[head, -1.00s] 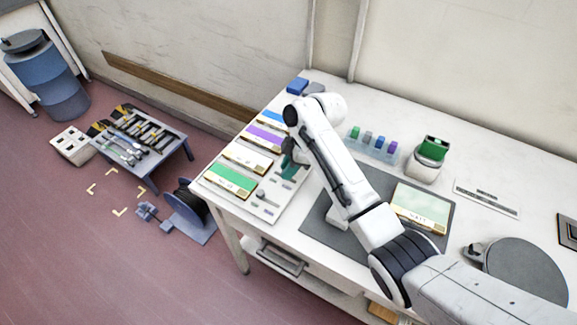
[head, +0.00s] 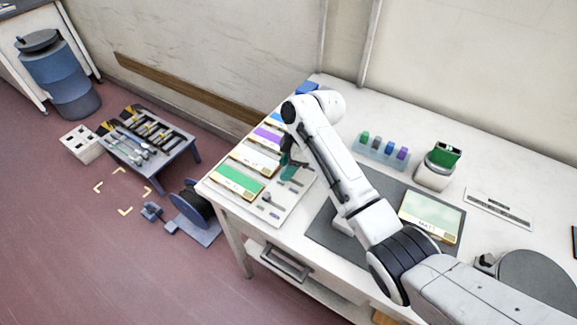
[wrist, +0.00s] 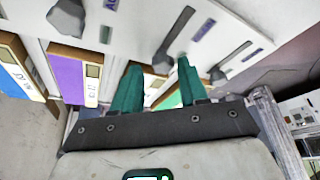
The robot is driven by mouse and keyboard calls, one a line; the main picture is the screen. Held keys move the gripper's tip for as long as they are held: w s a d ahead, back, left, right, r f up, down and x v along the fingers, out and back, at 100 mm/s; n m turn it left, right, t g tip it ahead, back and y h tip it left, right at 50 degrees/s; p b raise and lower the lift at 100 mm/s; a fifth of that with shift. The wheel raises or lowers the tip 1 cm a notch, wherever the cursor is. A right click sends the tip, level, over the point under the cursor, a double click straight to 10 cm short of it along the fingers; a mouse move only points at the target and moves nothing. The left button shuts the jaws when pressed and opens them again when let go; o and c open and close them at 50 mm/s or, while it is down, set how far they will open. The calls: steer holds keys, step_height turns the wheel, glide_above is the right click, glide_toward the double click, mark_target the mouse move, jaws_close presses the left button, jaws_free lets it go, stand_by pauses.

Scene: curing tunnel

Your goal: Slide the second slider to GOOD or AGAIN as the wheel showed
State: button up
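The white slider panel (head: 291,203) lies at the left end of the table. Its dark grey slider knobs show in the wrist view: one at upper left (wrist: 66,17), a middle one (wrist: 164,58) and one at right (wrist: 217,76). Slots and small dark label plates lie by them; one label reads partly "AG" and is cut off by the frame edge. My gripper (wrist: 158,72) has two green fingers, spread apart. The middle knob appears between or just beyond the fingertips, with no clear contact. In the head view my gripper (head: 290,170) is over the panel, partly hidden by my arm.
Cards with green (head: 238,180), purple (head: 268,135) and blue bands line the panel's left side. A grey mat with a pale card (head: 431,214), a green-topped device (head: 438,165), a vial rack (head: 380,152) and a round grey disc (head: 541,279) lie to the right.

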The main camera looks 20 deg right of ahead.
steer(key=shift+o, duration=0.5)
steer(key=shift+d, duration=0.1)
steer(key=b+v, duration=0.1)
steer(key=v, duration=0.9)
steer(key=shift+r, duration=0.4)
steer(key=shift+s, duration=0.1)
